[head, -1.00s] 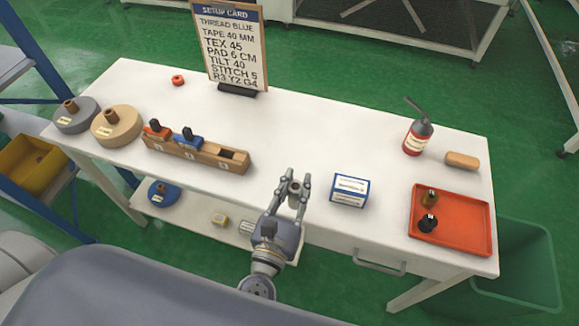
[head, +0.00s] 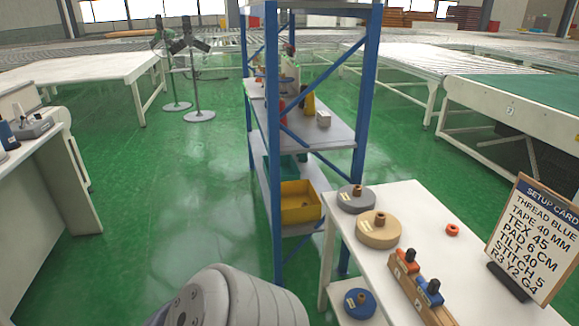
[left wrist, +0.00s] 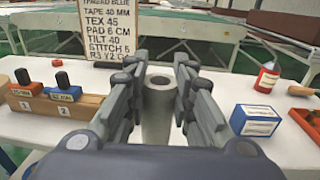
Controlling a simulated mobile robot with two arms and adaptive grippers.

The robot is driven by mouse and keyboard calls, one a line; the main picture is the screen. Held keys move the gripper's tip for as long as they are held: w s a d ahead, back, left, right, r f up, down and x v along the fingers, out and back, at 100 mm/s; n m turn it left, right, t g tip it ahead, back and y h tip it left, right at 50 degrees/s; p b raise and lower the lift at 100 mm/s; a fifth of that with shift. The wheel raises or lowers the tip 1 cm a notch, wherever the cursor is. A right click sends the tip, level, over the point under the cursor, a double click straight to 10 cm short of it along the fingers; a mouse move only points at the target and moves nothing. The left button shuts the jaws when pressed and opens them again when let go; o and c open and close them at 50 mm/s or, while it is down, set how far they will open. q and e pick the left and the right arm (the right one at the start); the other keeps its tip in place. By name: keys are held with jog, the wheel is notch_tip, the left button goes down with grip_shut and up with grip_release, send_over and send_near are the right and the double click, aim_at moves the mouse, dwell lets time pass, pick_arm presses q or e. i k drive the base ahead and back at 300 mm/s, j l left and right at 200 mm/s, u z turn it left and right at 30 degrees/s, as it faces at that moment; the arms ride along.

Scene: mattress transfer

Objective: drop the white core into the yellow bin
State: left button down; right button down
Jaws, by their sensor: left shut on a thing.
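My left gripper (left wrist: 158,72) shows in the left wrist view, shut on the white core (left wrist: 158,115). The core is a pale, greyish hollow cylinder, and its open end shows between the fingers. The gripper holds it at the white table (left wrist: 290,140). The yellow bin (head: 301,210) sits on a lower shelf of the blue rack in the head view, beyond the table's far left corner. Neither gripper is seen in the head view now.
The blue rack's post (head: 364,130) stands beside the bin. Grey (head: 352,203) and tan (head: 378,232) spools, a wooden block (head: 430,306) and a setup card (head: 535,235) stand on the table. A blue-and-white box (left wrist: 255,120) is right of the gripper. Green floor is open left of the rack.

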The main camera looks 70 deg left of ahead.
aim_at(299, 204)
jog(key=u, duration=2.35)
